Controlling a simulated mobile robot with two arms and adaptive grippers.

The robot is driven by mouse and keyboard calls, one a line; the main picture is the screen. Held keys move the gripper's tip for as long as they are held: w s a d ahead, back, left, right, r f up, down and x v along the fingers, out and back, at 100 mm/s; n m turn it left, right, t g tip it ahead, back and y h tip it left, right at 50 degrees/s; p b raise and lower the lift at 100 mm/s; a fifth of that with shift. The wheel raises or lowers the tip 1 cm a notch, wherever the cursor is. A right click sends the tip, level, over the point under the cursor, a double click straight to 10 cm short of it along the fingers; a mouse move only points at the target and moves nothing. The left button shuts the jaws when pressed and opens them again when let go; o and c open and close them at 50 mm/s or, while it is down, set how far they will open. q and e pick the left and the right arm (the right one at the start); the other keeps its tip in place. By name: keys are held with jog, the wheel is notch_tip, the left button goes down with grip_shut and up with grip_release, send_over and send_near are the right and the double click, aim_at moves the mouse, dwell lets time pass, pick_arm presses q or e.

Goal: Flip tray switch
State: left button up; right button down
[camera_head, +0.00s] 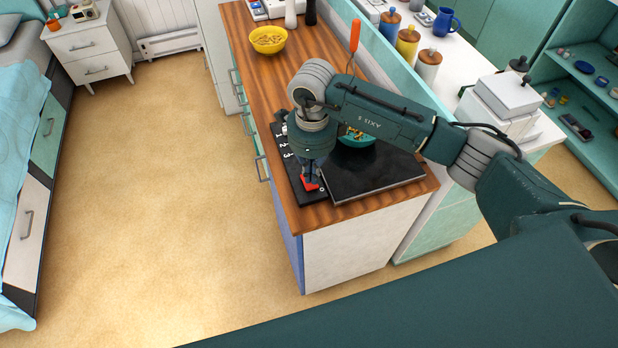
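A narrow black tray (293,178) with white numerals lies along the left edge of the wooden counter. A small red piece (312,184), which looks like the switch, shows at its near end. My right gripper (311,181) points down over it, with its fingertips at or just above the red piece. I cannot tell whether they touch it. The fingers are small and dark here, so their opening is unclear. My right wrist and forearm hide part of the tray. My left gripper is not in view.
A black slab (372,178) lies right beside the tray, with a teal bowl (356,139) behind my arm. A yellow bowl (268,40) stands farther back on the counter (253,75). Canisters (407,42) stand on the white counter behind the low partition. The floor at left is clear.

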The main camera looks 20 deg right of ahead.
aim_at(311, 185)
jog(key=shift+f+b, duration=1.25)
jog(key=shift+f, duration=0.1)
dwell(0.9)
jog(key=shift+s, duration=0.1)
jog(key=shift+r+p, duration=0.55)
jog(key=shift+r, duration=0.2)
jog(key=shift+r+p, duration=1.3)
jog(key=shift+r, duration=1.45)
